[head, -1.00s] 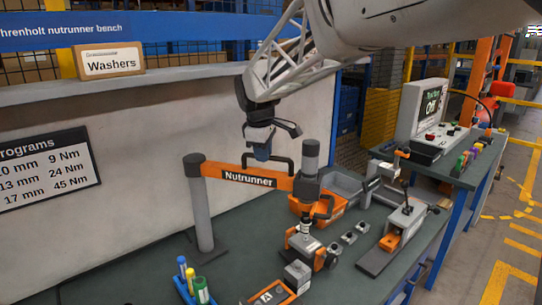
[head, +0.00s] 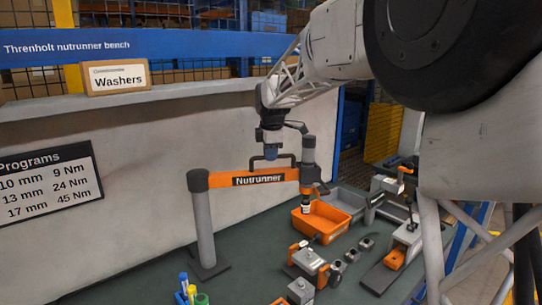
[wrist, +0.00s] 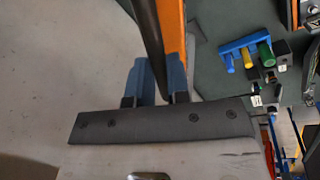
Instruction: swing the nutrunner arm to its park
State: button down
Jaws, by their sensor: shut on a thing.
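The orange nutrunner arm (head: 225,181) reaches out from a grey post (head: 204,232) along the back wall. A grey tool (head: 308,160) hangs at its free end, its lower tip in front of the orange bin (head: 345,203) in the head view. My gripper (head: 271,153) is above the orange arm, shut on its black handle (head: 292,158). In the wrist view my gripper (wrist: 160,82) has its blue fingers on both sides of the dark handle bar (wrist: 149,35), with the orange arm (wrist: 174,30) beside it. No marked park shows clearly.
Orange and grey fixtures (head: 310,262) stand on the bench in front of the arm. A grey bin (head: 348,198) is behind the orange one. Several coloured cylinders sit in a blue rack (wrist: 243,48). The wall carries a programs sign (head: 45,183). My own arm hides the right side.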

dwell(0.3)
jog(key=c, duration=1.1)
grip_release()
jog(key=shift+r, duration=0.1)
notch_tip(320, 180, up, 7)
jog(key=s, duration=0.1)
jog(key=shift+s+d+r, duration=0.2)
jog(key=shift+r, duration=0.15)
notch_tip(320, 180, up, 7)
dwell(0.7)
